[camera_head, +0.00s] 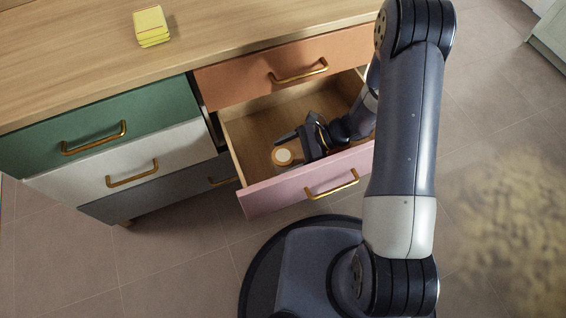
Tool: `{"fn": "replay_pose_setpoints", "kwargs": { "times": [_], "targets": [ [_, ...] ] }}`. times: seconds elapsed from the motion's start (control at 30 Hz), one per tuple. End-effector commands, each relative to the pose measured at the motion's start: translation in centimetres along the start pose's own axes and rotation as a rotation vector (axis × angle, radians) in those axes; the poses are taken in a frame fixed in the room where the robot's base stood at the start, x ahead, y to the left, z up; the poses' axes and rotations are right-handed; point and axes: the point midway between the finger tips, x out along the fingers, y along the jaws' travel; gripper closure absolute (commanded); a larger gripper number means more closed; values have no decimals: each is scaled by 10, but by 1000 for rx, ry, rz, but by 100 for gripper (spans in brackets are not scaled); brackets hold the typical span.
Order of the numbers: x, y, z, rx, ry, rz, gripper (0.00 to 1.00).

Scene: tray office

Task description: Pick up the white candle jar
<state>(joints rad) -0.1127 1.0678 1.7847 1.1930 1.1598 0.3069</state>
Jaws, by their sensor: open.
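The white candle jar (284,156) is seen from above as a small pale round shape inside the open pink drawer (262,200), near its front left. My gripper (288,147) is down in the same drawer, with its fingers at the jar. One finger shows behind the jar; the other seems to lie on its near side and is partly hidden. The jaws are open, and I cannot tell whether they touch the jar. My wrist and forearm cover the right part of the drawer.
The orange drawer (285,72) above is shut. The green (95,125) and white (130,160) drawers at left are shut. A yellow block (151,26) lies on the wooden top (235,28). The drawer's left and back floor is bare.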

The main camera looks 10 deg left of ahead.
Motion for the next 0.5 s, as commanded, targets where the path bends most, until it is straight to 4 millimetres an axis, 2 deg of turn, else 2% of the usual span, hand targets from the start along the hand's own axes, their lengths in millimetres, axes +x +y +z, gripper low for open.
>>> {"fn": "replay_pose_setpoints", "kwargs": {
  "times": [0.1, 0.37, 0.5],
  "targets": [
    [11, 0, -1, 0, 0, 1, 19],
    [12, 0, 0, 0, 0, -1, 19],
    [12, 0, 0, 0, 0, -1, 31]
  ]
}}
